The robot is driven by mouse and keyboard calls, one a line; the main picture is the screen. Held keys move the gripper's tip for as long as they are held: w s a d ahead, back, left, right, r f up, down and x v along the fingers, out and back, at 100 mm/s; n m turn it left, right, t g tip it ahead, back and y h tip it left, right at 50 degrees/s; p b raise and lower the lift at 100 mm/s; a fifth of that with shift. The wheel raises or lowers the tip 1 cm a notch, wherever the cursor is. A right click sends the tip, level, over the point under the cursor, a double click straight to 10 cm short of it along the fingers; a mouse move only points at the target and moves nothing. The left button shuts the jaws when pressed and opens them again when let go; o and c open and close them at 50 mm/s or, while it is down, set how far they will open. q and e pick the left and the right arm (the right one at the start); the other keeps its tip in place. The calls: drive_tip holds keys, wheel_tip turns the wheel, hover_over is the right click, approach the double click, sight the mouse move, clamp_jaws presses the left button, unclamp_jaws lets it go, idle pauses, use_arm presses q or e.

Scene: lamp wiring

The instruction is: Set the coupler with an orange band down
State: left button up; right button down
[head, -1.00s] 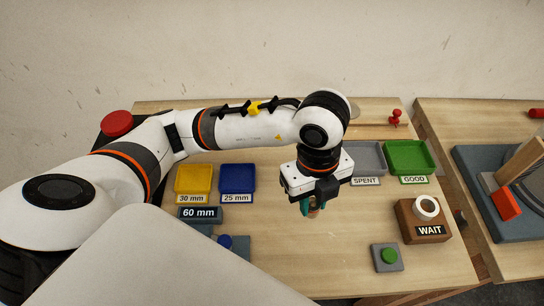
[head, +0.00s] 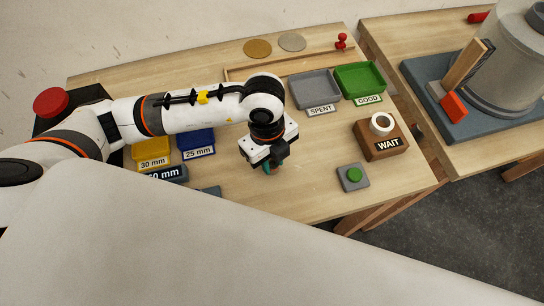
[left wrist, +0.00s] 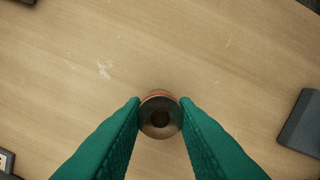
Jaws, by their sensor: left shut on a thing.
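In the left wrist view the coupler (left wrist: 160,118) is a short round tube with a dark bore, seen end-on, with an orange edge at its top. The two green fingers of my left gripper (left wrist: 160,120) are shut on it from both sides. In the head view my left gripper (head: 268,168) points down over the middle of the wooden table (head: 315,195). The coupler is hidden there, and I cannot tell whether it touches the table. My right gripper is not in view.
Blue 25 mm (head: 197,139) and yellow 30 mm (head: 151,150) trays lie left of the gripper. Grey SPENT (head: 315,88) and green GOOD (head: 360,82) trays lie behind right. The WAIT block (head: 378,146) and green button (head: 354,175) stand right. A pale surface hides the front left.

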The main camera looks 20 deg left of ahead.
use_arm(q)
drive_tip(key=shift+f, duration=0.15)
drive_tip(key=o, duration=1)
drive_tip(key=r, duration=0.8)
drive_tip(key=a+r, duration=0.1)
drive_tip(key=r, duration=0.3)
drive_tip(key=shift+w+r, duration=0.15)
drive_tip(key=shift+w, duration=0.25)
